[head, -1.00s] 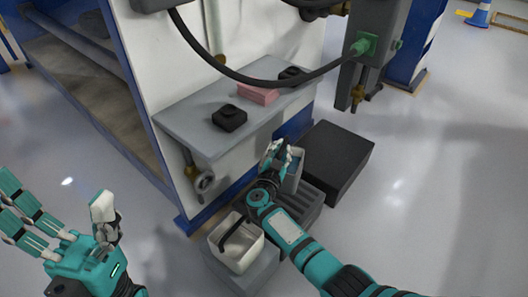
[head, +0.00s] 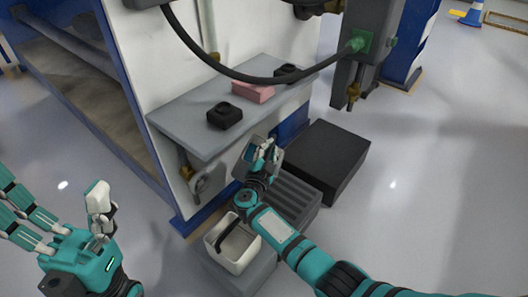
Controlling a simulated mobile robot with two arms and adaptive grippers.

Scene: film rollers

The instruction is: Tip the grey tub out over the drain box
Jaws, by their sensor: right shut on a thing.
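The grey tub (head: 271,157) is in my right gripper (head: 261,151), in the middle of the head view, below the front of the shelf. My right gripper is shut on it, and the fingers hide part of it. The tub looks tilted; I cannot see its inside or anything pouring. A dark grey box with a ridged top (head: 295,192), which looks like the drain box, stands on the floor just below and to the right of the tub. My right forearm hides part of it. My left gripper (head: 62,212) is open and empty at the lower left.
A white bin with a black handle (head: 246,258) stands on a grey block beside the ridged box. A black box (head: 325,160) stands behind to the right. The grey shelf (head: 186,128) above holds a pink block (head: 253,92) and black items. Floor at right is clear.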

